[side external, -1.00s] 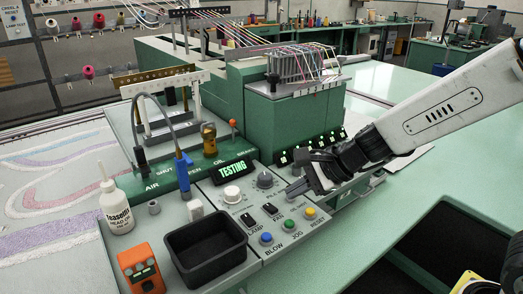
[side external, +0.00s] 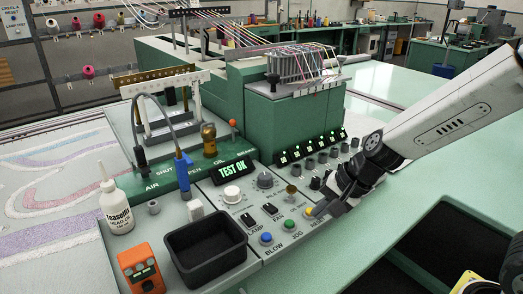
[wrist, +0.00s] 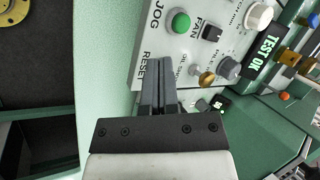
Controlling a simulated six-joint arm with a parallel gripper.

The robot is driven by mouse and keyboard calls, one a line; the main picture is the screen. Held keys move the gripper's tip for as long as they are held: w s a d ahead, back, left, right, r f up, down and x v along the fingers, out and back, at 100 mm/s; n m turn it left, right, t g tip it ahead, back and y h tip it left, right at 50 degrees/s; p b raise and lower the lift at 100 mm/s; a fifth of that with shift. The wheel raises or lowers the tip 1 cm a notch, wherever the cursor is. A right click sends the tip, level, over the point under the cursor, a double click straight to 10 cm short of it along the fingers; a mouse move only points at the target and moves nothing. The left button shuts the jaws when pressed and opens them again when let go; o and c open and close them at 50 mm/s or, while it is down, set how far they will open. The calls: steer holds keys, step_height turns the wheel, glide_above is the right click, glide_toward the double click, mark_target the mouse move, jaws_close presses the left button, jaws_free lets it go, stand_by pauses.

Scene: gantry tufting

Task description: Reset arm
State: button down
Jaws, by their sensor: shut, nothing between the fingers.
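My gripper (side external: 318,209) is shut and empty, low over the right end of the grey control panel (side external: 246,262), at the yellow RESET button (side external: 309,211). In the wrist view its two fingers (wrist: 159,62) lie together beside the RESET label and hide the button there. I cannot tell whether the fingertips touch the button. The display (side external: 233,169) reads TEST OK in green, and it also shows in the wrist view (wrist: 265,58). The green JOG button (side external: 289,225) and blue BLOW button (side external: 266,239) are left of the gripper.
LAMP and FAN switches (side external: 270,209), knobs (side external: 264,180) and a brass key-like part (side external: 292,192) stand close by on the panel. A black tray (side external: 206,250), orange device (side external: 141,268) and white bottle (side external: 115,206) are at the left. The green bench right of the panel is clear.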

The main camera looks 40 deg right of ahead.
steer(key=s+d+f+n+g+h, duration=0.2)
steer(key=s+d+f+n+h, duration=0.2)
steer(key=d+n, duration=0.4)
steer(key=shift+s+f+n, duration=0.4)
steer(key=shift+s+n, duration=0.4)
steer(key=shift+n, duration=1.2)
